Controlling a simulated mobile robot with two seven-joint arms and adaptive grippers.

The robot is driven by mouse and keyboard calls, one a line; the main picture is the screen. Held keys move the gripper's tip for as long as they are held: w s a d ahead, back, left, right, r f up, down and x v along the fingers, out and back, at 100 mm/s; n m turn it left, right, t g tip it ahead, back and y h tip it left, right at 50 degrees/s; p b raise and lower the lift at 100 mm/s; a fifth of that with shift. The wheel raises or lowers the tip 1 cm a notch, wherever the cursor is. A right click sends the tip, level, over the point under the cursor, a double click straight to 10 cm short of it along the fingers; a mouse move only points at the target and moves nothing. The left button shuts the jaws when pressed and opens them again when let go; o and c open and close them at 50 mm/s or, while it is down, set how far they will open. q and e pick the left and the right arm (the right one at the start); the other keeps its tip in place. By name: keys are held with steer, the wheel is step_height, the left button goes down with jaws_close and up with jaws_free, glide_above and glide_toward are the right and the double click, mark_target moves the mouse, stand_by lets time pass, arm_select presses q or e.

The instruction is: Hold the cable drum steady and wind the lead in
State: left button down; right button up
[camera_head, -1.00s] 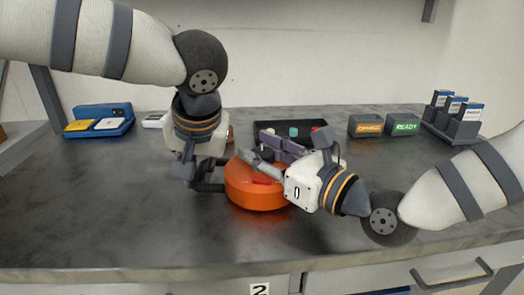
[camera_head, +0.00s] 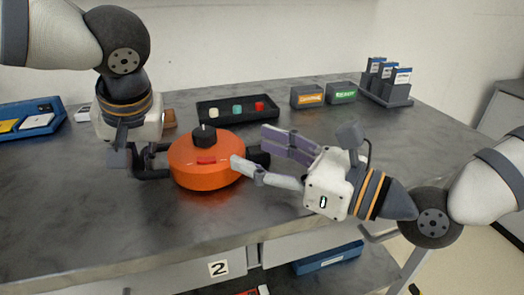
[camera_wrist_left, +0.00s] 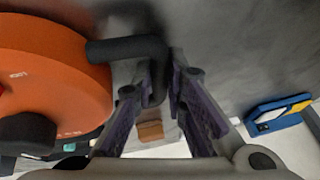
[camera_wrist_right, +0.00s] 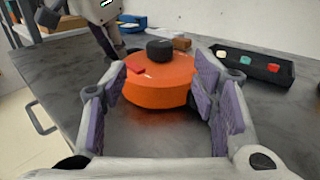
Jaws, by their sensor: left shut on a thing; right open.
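The cable drum (camera_head: 205,172) is a flat orange disc with a black knob (camera_head: 204,137) on top and a red mark. It lies on the grey worktop. My left gripper (camera_head: 147,162) is at its left side, shut on the drum's dark handle (camera_wrist_left: 128,49). My right gripper (camera_head: 254,152) is open and empty at the drum's right side, its fingers apart and pointing at it. In the right wrist view the drum (camera_wrist_right: 160,85) shows between and beyond the fingers. A dark part (camera_head: 259,158) sticks out at the drum's right. I cannot make out a lead.
A black tray (camera_head: 215,120) with small coloured pieces lies behind the drum. Two labelled boxes (camera_head: 308,97) and a rack (camera_head: 388,92) stand at the back right. A blue tray (camera_head: 50,122) is at the left. The worktop in front of the drum is clear.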

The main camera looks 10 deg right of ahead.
stand_by(0.3)
arm_select(q)
steer(key=c, duration=1.5)
jaws_free()
steer(key=shift+c, duration=0.2)
steer(key=shift+r, duration=0.1)
